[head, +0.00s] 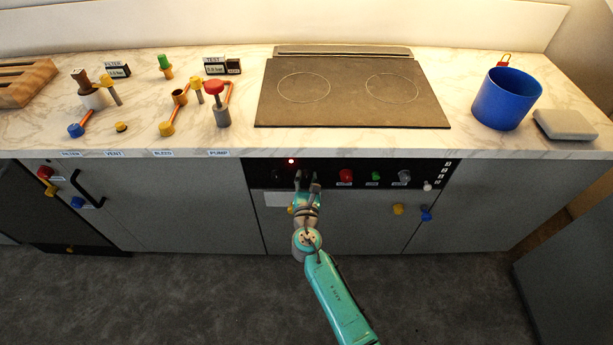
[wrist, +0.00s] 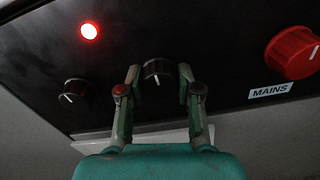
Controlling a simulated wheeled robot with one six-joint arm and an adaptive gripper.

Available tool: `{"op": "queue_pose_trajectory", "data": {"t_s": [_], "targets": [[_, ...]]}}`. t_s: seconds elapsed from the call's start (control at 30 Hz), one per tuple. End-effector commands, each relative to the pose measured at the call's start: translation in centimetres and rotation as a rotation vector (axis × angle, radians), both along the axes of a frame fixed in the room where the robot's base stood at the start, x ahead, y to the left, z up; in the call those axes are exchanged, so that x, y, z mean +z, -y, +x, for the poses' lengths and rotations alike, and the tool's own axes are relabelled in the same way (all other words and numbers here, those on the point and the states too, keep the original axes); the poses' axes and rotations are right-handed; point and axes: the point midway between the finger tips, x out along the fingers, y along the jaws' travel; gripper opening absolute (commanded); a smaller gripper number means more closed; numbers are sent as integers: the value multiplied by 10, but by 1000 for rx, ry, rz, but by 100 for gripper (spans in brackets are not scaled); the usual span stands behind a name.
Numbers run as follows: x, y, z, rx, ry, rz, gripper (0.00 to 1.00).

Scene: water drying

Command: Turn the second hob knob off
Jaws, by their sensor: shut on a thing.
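The second hob knob (wrist: 158,69) is a dark round knob with a pale pointer line on the black control panel. In the wrist view my gripper (wrist: 158,88) has one finger on each side of it and is shut on it. The pointer line points roughly straight down, tilted slightly. In the head view my gripper (head: 308,180) is at the panel and hides this knob. The first hob knob (wrist: 72,92) is to the left, with its pointer tilted. A red indicator light (wrist: 89,31) glows above it and also shows in the head view (head: 291,161).
A red knob (wrist: 292,53) labelled MAINS is right of my gripper. A green knob (head: 376,176), a grey knob (head: 404,176) and a white knob (head: 428,186) follow along the panel. The hob (head: 352,105) and a blue pot (head: 506,99) are on the counter above.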

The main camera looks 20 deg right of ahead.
Motion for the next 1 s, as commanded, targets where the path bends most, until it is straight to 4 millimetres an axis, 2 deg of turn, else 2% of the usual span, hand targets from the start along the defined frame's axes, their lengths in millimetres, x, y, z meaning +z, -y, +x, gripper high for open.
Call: {"op": "queue_pose_trajectory", "data": {"t_s": [0.2,0.23,0.3,0.6,0.73,0.87,1.0], "targets": [[-1,0,0,1,-2,1,0],[-1,0,0,1,-2,1,41],[-1,0,0,1,-2,1,59],[0,0,-1,0,-1,1,60],[-1,-3,-7,0,-1,1,60],[-1,-9,-24,2,-1,1,60],[-1,-17,-51,4,-2,2,60]]}}
